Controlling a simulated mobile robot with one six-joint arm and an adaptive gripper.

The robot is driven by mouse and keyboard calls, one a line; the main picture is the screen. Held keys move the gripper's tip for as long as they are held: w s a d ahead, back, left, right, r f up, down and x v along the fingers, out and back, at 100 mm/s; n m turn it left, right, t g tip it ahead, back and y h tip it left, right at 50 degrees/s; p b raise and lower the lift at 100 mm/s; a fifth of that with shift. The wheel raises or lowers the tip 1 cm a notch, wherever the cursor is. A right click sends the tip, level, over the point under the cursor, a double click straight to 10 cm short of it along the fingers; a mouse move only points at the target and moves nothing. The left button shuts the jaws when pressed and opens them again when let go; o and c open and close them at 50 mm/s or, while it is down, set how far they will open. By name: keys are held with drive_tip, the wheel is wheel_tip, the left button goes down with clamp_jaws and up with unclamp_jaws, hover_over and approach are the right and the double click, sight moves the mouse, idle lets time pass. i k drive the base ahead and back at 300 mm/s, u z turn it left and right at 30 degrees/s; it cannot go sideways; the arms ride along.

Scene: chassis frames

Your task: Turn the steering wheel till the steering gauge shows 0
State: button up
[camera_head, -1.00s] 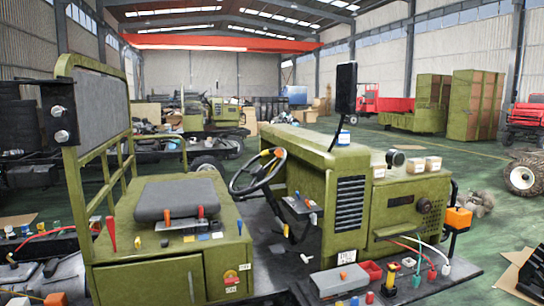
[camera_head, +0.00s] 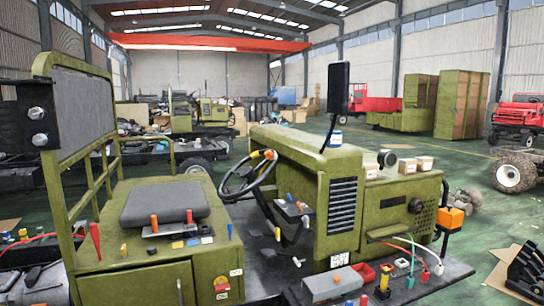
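The steering wheel (camera_head: 232,189) is a dark ring on a column in the middle of the green chassis, between the seat and the hood. An orange-and-yellow piece (camera_head: 270,154) shows at its upper right rim. I cannot make out a steering gauge reading; the round dark-faced dial (camera_head: 387,158) on the hood is too small and turned away to read. My gripper is not clearly seen in this view.
The seat box (camera_head: 165,204) with levers stands left of the wheel. The green hood (camera_head: 300,150) and a black upright mirror (camera_head: 338,89) stand right. A grey toolbox (camera_head: 334,284) and small parts lie on the front platform. Open green floor lies beyond.

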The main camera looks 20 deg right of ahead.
sight(248, 175)
drive_tip(key=i, duration=0.9)
drive_tip(key=u, duration=0.05)
